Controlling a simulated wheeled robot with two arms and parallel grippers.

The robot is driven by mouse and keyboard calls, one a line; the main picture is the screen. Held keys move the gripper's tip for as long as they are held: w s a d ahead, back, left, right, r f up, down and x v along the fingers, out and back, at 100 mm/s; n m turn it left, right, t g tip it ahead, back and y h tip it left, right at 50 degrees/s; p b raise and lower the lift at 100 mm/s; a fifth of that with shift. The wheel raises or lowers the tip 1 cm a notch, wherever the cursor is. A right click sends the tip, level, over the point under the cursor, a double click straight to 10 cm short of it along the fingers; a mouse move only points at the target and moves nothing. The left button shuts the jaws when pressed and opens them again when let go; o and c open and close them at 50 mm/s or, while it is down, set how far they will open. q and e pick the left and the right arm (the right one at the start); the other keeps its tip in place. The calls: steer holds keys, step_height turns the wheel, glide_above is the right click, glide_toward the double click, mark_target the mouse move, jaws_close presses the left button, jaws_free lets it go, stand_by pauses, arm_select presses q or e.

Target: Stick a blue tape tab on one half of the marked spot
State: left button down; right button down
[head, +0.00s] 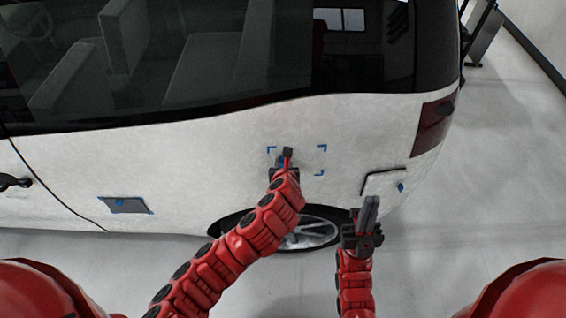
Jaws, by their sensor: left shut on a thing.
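The marked spot (322,148) is a set of small blue corner marks on the white rear side panel of the vehicle, above the wheel. My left gripper (287,154) is at the left half of the spot, shut on a small blue tape tab (281,162) that is mostly hidden. Whether the tab touches the panel cannot be told. The gripper and arm hide the lower left of the spot. My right gripper (369,210) is lower and to the right, in front of the panel's lower edge; its finger gap cannot be made out.
A grey sheet (127,206) with blue corners is on the panel at the left. A dark outlined flap (382,172) with a blue piece (401,187) beside it is at the right. The wheel (312,235) is below. Floor at the right is clear.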

stand_by(0.4)
arm_select(q)
steer(key=c, duration=0.6)
jaws_free()
steer(key=shift+w, duration=0.1)
